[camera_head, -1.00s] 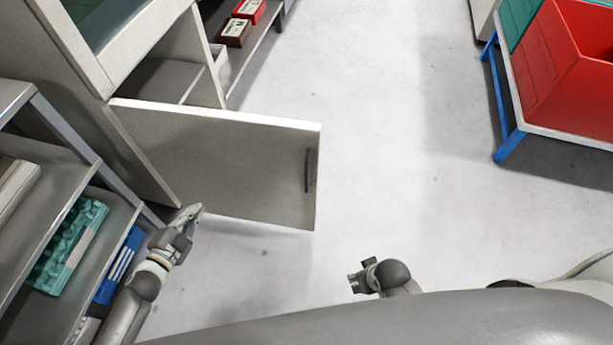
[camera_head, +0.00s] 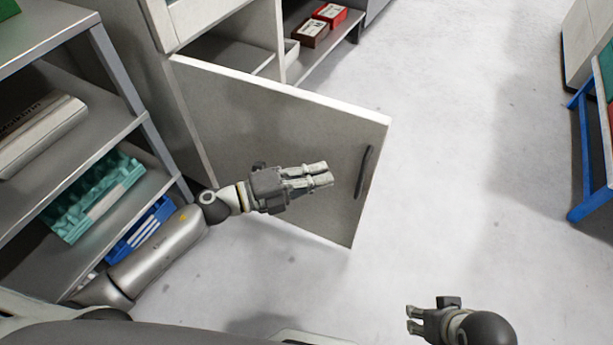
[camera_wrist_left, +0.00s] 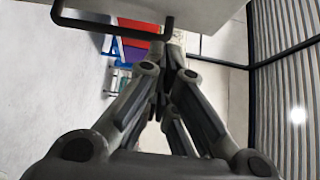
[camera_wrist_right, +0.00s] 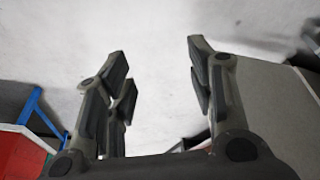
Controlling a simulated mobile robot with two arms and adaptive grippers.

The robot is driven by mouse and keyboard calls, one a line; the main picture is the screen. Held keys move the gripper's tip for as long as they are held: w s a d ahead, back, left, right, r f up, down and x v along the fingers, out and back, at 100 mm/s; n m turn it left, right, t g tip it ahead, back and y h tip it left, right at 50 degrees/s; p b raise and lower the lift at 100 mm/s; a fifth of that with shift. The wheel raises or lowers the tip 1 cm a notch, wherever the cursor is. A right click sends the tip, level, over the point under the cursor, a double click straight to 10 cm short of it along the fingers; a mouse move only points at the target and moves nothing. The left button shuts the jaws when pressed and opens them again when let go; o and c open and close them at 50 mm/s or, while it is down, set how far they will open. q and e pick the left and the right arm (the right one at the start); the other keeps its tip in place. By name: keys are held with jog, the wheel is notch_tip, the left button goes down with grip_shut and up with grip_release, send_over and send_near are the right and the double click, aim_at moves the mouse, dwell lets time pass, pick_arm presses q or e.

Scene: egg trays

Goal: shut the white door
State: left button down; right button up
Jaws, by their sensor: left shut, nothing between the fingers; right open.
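The white door (camera_head: 300,135) stands open in the head view, swung out from the white cabinet (camera_head: 160,95) at the left. Its dark bar handle (camera_head: 364,172) is near the free edge; a dark handle bar (camera_wrist_left: 115,28) also shows at the top of the left wrist view. My left gripper (camera_head: 326,175) is shut and empty, in front of the door's outer face and a little left of the handle. I cannot tell whether it touches the door. My right gripper (camera_head: 412,319) is open and empty at the bottom, away from the door.
A grey shelf rack (camera_head: 110,140) with a teal egg tray (camera_head: 95,200) and a blue box (camera_head: 140,230) stands close on the left. Red boxes (camera_head: 330,14) sit on a low shelf behind the door. A blue-framed stand (camera_head: 583,150) is at the right. The floor between is clear.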

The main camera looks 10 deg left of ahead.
aim_at(346, 156)
pick_arm(q)
jog(key=shift+w+d+b, duration=0.15)
jog(key=shift+w+d, duration=0.65)
jog(key=shift+w, duration=0.25)
jog(key=shift+w+d+b, duration=0.2)
jog(key=shift+w+d, duration=0.65)
jog(key=shift+w, duration=0.25)
jog(key=shift+w+d+b, duration=0.15)
jog(key=shift+w+d, duration=0.65)
jog(key=shift+w, duration=0.25)
jog(key=shift+w, duration=0.1)
